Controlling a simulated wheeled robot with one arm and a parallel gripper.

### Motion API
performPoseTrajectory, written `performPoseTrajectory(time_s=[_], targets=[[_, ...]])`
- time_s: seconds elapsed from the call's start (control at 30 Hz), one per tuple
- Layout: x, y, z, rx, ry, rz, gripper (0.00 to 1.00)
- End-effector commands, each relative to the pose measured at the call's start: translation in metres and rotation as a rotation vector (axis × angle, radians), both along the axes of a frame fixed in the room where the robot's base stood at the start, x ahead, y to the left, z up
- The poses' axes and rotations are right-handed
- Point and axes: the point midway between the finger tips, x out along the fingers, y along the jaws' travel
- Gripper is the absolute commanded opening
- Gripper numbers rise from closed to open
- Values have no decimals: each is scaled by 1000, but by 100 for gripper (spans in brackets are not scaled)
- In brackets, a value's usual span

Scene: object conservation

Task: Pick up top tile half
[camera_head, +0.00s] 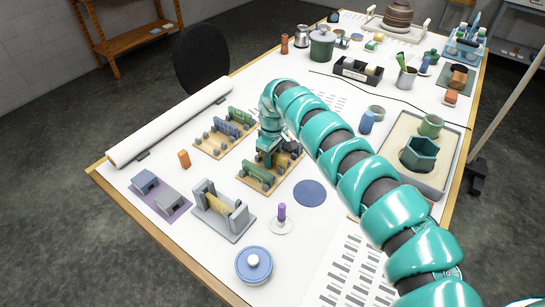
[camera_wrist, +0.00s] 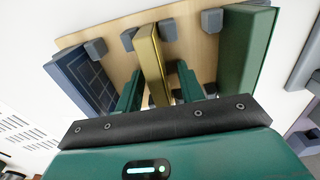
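In the wrist view a yellow tile piece (camera_wrist: 152,62) stands on edge on a wooden board (camera_wrist: 110,32), between grey blocks. A dark blue tile piece (camera_wrist: 82,82) with a line pattern stands to its left and a green one (camera_wrist: 246,48) to its right. My gripper (camera_wrist: 158,88) points down at the board, with one finger on each side of the yellow piece. A gap shows at the right finger; contact at the left is unclear. In the head view my gripper (camera_head: 268,150) is over the nearer board (camera_head: 250,184) and hides much of it. Which piece is the top half is unclear.
A second board (camera_head: 212,150) with upright tile pieces stands close behind to the left. A grey holder (camera_head: 220,218), an orange cylinder (camera_head: 184,159), a blue disc (camera_head: 310,193) and a purple-handled stamp (camera_head: 282,213) stand nearby. My arm crosses the table's right side.

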Motion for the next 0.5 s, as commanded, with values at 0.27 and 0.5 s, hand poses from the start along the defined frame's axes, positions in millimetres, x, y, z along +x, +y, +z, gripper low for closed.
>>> performPoseTrajectory(time_s=[0.27, 0.5], targets=[[0, 0, 0, 0, 0, 0, 0], [0, 0, 0, 0, 0, -1, 0]])
